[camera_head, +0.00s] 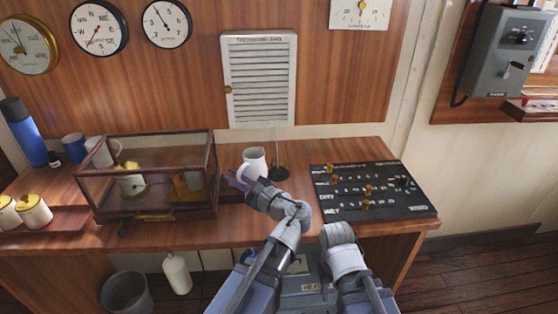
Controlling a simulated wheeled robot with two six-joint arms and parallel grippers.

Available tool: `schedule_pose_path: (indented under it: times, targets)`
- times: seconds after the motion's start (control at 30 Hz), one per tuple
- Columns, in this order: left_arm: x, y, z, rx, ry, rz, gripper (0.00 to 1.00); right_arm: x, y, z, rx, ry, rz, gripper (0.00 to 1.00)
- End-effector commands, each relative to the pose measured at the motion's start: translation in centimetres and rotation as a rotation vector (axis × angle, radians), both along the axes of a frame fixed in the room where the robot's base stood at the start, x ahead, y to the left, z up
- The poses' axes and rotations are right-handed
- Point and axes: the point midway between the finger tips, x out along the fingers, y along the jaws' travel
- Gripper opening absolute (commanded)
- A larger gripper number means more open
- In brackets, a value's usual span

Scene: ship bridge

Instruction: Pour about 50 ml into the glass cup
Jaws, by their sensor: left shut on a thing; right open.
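A white mug (254,158) is on or just above the wooden desk, right of the glass-sided case. My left gripper (237,179) is at the mug's lower left, by its handle, and is shut on it. The mug looks roughly upright; whether its base touches the desk is hidden behind my wrist. I cannot make out a glass cup. My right arm (341,250) is bent at the desk's front edge, and its gripper is hidden behind it. No liquid shows.
A wood-framed glass case (146,212) stands left of the mug. A thin stand with a dark round base (279,174) is close to the mug's right. A black control panel (372,208) fills the right. A blue flask (24,131), blue mug (74,148) and lidded pots (34,211) stand left.

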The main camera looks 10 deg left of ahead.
Motion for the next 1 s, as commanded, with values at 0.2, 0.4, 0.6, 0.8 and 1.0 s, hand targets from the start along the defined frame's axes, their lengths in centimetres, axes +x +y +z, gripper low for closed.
schedule_pose_path:
  times: [0.2,0.4,0.6,0.8,1.0]
  targets:
    - [0.0,0.0,0.1,0.0,-0.001,0.001,0.0,0.0,0.0,0.0,0.0,0.0,0.0,0.5]
    - [0.2,-0.1,0.1,0.011,0.029,0.002,0.0,0.0,0.0,0.2,0.0,0.0,0.0,0.5]
    - [0.7,-0.2,0.1,0.037,0.104,0.002,0.0,0.0,0.0,0.6,0.0,0.0,0.0,0.5]
    - [1.2,-0.5,0.5,0.07,0.196,0.002,0.0,0.0,0.0,1.3,0.0,0.0,0.0,0.5]
    - [1.8,-0.7,1.1,0.102,0.283,0.003,0.0,0.0,0.0,2.3,0.0,0.0,0.0,0.5]
